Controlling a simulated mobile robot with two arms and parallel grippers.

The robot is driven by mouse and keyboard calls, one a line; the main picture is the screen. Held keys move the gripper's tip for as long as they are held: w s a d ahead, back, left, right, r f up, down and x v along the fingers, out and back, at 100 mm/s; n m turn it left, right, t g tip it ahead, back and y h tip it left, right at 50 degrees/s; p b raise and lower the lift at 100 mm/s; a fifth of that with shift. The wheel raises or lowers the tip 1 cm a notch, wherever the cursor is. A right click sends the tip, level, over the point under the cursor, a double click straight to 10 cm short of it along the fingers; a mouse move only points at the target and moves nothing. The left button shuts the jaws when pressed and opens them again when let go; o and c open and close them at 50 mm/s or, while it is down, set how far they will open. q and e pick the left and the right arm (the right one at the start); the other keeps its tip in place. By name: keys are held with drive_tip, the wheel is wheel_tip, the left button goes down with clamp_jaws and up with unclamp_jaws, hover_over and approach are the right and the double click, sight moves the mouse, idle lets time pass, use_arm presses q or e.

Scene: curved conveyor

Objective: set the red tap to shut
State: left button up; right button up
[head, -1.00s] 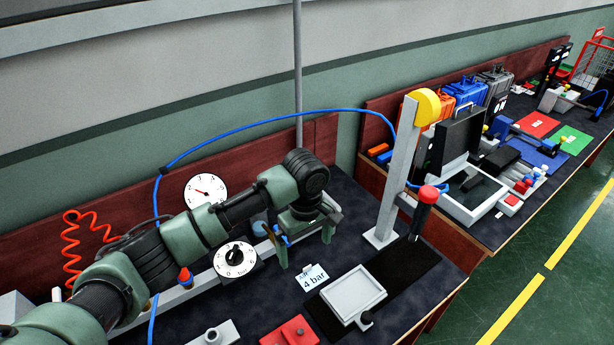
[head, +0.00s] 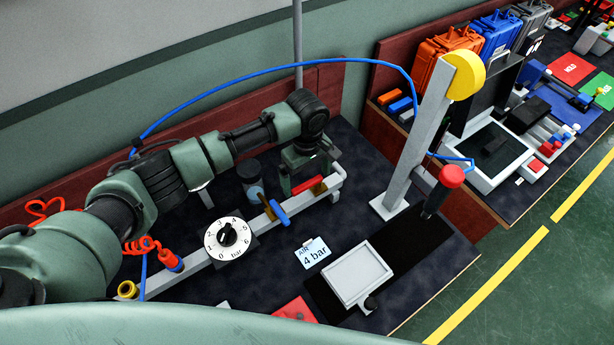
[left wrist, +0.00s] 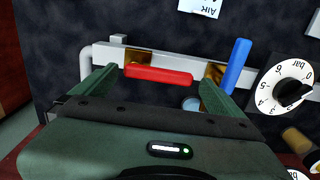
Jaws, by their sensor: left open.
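The red tap handle (head: 307,185) is a short red bar on a brass body on the pale pipe (head: 193,268). It lies along the pipe. It also shows in the left wrist view (left wrist: 158,74). My left gripper (head: 306,176) points down over it and is open. In the left wrist view, the fingers (left wrist: 158,80) stand apart on either side of the red handle's ends, with a gap at each end. Whether the fingertips reach its height I cannot tell. My right gripper is not in view.
A blue tap handle (head: 279,212) lies across the pipe close by, just outside one finger in the left wrist view (left wrist: 238,64). A dial (head: 227,238) marked bar and a 4 bar card (head: 313,254) are near. A grey post (head: 418,140) with a yellow top stands right.

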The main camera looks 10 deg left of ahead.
use_arm(q)
drive_tip(key=shift+w+f, duration=0.1)
drive_tip(key=shift+f, duration=0.75)
drive_tip(key=c, duration=1.9)
